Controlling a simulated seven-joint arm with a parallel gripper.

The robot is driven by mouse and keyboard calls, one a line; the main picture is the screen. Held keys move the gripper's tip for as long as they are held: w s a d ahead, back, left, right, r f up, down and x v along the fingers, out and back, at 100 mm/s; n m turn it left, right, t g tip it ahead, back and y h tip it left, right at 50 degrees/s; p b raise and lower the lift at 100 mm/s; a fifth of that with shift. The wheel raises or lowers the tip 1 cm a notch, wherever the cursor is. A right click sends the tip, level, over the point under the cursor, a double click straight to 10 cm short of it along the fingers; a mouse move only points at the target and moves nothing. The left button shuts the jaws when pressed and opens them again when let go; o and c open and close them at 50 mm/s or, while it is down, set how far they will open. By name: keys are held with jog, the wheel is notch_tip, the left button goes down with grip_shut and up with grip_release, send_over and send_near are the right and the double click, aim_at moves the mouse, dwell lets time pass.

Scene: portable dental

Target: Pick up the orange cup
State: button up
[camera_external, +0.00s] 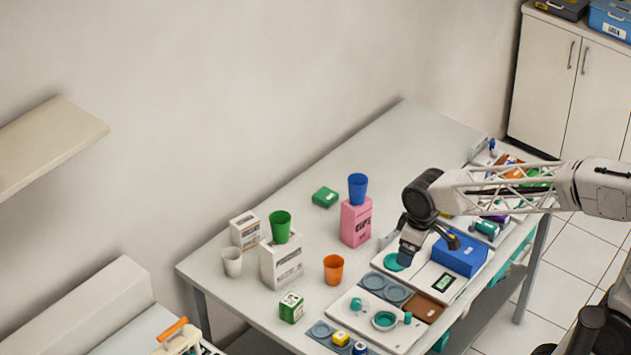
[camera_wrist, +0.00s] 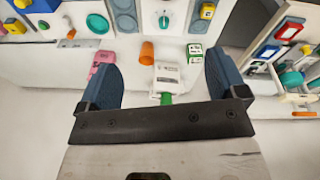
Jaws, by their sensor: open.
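The orange cup (camera_external: 333,269) stands upright on the table, right of the white box with the green cup and behind the teal-and-grey tray. In the wrist view the orange cup (camera_wrist: 147,53) shows between my fingers, nearer the left one, beyond the fingertips. My gripper (camera_external: 408,247) is open and empty. It hangs over the tray area, right of the orange cup and apart from it. In the wrist view my gripper's two dark blue fingers (camera_wrist: 162,75) are spread wide.
A green cup (camera_external: 281,226) tops a white box (camera_external: 282,264); a blue cup (camera_external: 357,187) tops a pink box (camera_external: 355,222). A white cup (camera_external: 232,262) stands at left. A small green-and-white box (camera_external: 291,307) is near the orange cup. A blue box (camera_external: 460,253) is right of my gripper.

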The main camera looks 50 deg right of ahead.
jog(key=w+d+f+n, duration=0.1)
jog(key=w+f, duration=0.2)
jog(key=w, duration=0.4)
jog(key=w+d+f+n, duration=0.1)
jog(key=w+f, duration=0.3)
jog(key=w, duration=0.3)
jog(key=n+g, duration=0.2)
jog(key=n, duration=0.1)
send_over(334, 271)
jog(key=w+d, duration=0.2)
notch_tip(334, 271, down, 13)
jog(key=shift+d+r, duration=0.15)
jog(key=shift+d, duration=0.05)
jog(key=shift+f, duration=1.3)
jog(key=shift+f, duration=0.15)
jog(key=shift+s+a+f, duration=0.1)
jog(key=shift+a+f, duration=0.05)
jog(key=shift+f, duration=2.3)
